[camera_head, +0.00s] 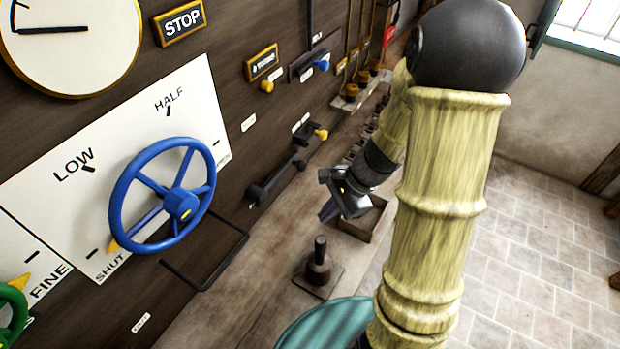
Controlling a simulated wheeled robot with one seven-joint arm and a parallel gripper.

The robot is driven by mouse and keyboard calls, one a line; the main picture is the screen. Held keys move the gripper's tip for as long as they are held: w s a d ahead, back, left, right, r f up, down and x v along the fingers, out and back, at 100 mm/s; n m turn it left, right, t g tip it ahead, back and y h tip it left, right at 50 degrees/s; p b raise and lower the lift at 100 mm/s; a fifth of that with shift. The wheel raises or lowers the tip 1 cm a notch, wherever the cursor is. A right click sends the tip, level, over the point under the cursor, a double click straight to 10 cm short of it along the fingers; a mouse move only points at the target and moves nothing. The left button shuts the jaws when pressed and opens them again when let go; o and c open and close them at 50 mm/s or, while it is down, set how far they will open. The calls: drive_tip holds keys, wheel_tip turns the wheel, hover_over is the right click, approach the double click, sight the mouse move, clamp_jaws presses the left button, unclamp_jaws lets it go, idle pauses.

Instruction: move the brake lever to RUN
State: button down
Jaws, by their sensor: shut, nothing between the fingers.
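I cannot tell for sure which control is the brake lever, and no RUN mark is readable. A dark bar-shaped lever (275,181) is fixed low on the dark wooden panel, right of the blue handwheel. A dark fitting with a yellow knob (320,134) sits just above and right of it. A blue knob (322,65) sits on a dark slotted plate higher up. My gripper (329,210) is shut and empty, out in front of the panel and to the right of the dark bar, apart from it. Its fingertips are small and partly dark.
The blue handwheel (162,195) stands out over a white dial plate, with a black bar bracket (210,265) below. A dark knobbed post (319,262) rises from the ledge, near a wooden box (366,221). Tiled floor lies open at right.

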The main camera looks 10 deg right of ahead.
drive_tip(key=w+d+f+m+t+y+b, duration=0.1)
drive_tip(key=w+d+f+m+t, duration=0.1)
drive_tip(key=w+m, duration=0.3)
drive_tip(key=w+d+f+m+t+y+b, duration=0.1)
drive_tip(key=w+d+f+m+t+y, duration=0.1)
drive_tip(key=w+d+m+t, duration=0.2)
drive_tip(key=w+d+m, duration=0.1)
drive_tip(key=m, duration=0.2)
drive_tip(key=shift+w+f+m+t, duration=0.25)
drive_tip(key=shift+w+m+t, duration=0.05)
drive_tip(key=shift+w+m, duration=0.1)
drive_tip(key=p+x, duration=0.1)
drive_tip(key=x, duration=0.8)
drive_tip(key=shift+a, duration=0.2)
drive_tip(key=r+p, duration=0.1)
drive_tip(key=w+r+p, duration=0.1)
drive_tip(key=r, duration=0.1)
drive_tip(key=shift+w+a+r+p, duration=0.1)
drive_tip(key=shift+w+a+p, duration=0.2)
drive_tip(key=shift+p, duration=0.1)
